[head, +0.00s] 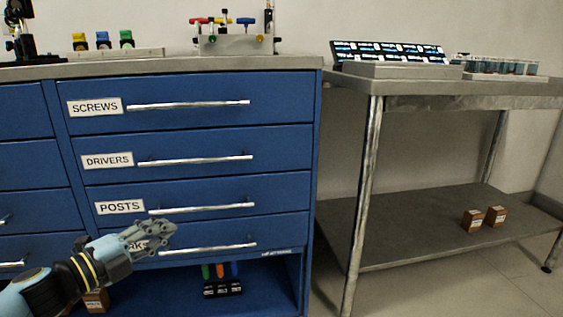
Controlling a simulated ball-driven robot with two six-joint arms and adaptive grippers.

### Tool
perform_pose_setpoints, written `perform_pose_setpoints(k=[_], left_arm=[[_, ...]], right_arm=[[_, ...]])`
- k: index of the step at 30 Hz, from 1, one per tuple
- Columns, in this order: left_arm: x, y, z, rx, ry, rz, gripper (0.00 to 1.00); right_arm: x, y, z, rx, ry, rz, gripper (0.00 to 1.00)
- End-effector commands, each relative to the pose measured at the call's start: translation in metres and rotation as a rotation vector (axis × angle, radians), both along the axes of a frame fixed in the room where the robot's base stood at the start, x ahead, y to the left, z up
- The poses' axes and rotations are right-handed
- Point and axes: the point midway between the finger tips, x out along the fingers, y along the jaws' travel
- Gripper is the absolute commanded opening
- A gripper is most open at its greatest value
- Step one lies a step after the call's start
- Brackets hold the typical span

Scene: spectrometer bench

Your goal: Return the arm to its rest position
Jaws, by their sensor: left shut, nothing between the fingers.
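My left arm comes in from the lower left. Its gripper (168,230) is shut and empty. It shows in front of the lowest drawer of the blue cabinet (318,130) and covers part of that drawer's label. I cannot tell whether the fingertips touch the drawer front. My right gripper is out of view.
The drawers look closed, with bar handles (190,104) sticking out. An open bay below holds colored-handled tools (222,288). At right stands a metal table (440,90) with a panel (390,50) and vials (510,66). Two brown boxes (472,220) sit on its lower shelf.

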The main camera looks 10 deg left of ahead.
Motion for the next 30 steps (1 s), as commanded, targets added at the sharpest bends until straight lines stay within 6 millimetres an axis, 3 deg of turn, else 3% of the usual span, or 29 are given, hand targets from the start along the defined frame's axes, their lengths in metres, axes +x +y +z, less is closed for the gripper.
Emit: perform_pose_setpoints(k=[4,9,12,15,21,25,30], left_arm=[[-0.066,-0.010,-0.079,-0.127,0.182,0.085,0.00],[-0.157,0.022,-0.183,-0.387,0.521,0.478,0.00],[-0.219,0.037,-0.236,-0.504,0.716,0.710,0.00],[-0.278,0.044,-0.276,-0.593,0.887,0.912,0.00],[-0.372,0.040,-0.321,-0.704,1.151,1.213,0.00],[-0.421,0.030,-0.337,-0.765,1.311,1.390,0.00],[-0.466,0.023,-0.341,-0.796,1.474,1.589,0.00]], right_arm=[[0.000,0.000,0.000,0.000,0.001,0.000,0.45],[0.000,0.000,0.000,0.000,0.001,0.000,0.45],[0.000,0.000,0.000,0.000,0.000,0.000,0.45],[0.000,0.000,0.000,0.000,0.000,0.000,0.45],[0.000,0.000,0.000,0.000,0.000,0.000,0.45],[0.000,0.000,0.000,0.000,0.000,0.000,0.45],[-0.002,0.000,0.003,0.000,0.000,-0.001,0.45]])
